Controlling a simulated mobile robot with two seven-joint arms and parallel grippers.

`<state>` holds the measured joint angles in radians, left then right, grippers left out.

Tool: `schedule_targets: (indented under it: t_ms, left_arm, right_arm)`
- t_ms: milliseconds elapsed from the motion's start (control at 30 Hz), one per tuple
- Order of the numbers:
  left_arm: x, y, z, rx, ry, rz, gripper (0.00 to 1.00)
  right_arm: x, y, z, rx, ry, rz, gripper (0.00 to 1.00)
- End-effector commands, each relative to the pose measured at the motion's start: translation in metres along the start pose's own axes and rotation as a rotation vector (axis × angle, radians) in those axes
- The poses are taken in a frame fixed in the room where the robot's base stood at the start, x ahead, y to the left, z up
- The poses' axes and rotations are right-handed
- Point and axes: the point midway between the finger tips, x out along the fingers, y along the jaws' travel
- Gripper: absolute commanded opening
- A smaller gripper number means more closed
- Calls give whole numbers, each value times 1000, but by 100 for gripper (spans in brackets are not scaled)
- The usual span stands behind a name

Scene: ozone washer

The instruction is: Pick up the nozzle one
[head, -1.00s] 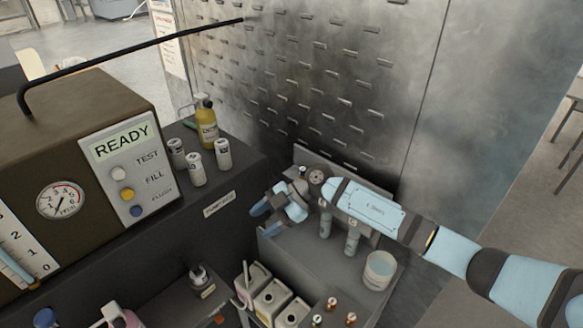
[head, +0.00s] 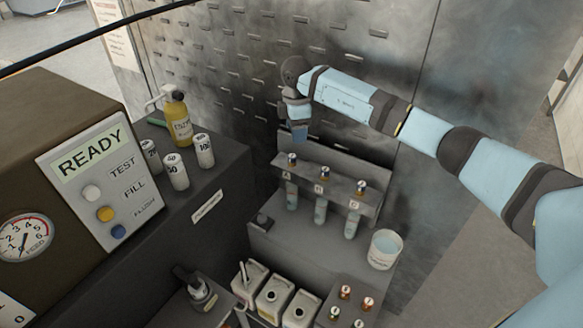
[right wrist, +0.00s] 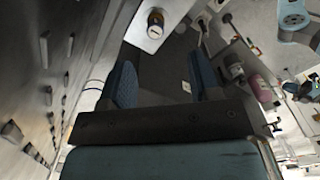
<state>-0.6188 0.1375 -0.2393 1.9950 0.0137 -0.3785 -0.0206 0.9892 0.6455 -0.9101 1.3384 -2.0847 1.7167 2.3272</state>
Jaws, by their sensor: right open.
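My right gripper (head: 298,133) points down above the back left of a grey rack (head: 330,188), apart from it. In the right wrist view its two blue fingers (right wrist: 165,85) are spread with nothing between them but a dark surface behind. Several small copper-tipped fittings (head: 368,303) stand in a grey block (head: 384,311) at the front. I cannot tell which thing is nozzle one. My left gripper is not in view.
A white cup (head: 385,249) stands right of the rack. White canisters (head: 273,297) stand below it. A machine (head: 95,180) reading READY, small white pots (head: 176,171) and a yellow bottle (head: 178,120) are at left. A slotted metal wall (head: 370,60) rises behind.

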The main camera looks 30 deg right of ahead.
Motion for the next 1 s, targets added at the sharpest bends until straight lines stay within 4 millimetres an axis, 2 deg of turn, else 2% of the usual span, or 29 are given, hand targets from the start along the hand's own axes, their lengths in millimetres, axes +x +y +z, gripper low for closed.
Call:
schedule_targets:
  t_ms: [33,200,467,733,1000]
  left_arm:
    - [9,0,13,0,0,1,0]
    - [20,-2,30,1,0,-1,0]
    - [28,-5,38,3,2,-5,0]
    - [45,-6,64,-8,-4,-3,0]
    - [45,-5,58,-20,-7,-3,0]
  right_arm:
    - [20,0,0,-1,0,-2,57]
    - [49,0,-1,-1,1,0,57]
    - [64,2,-3,-2,2,1,57]
    - [101,8,-9,-2,2,-1,57]
    - [104,8,-9,-2,2,0,57]
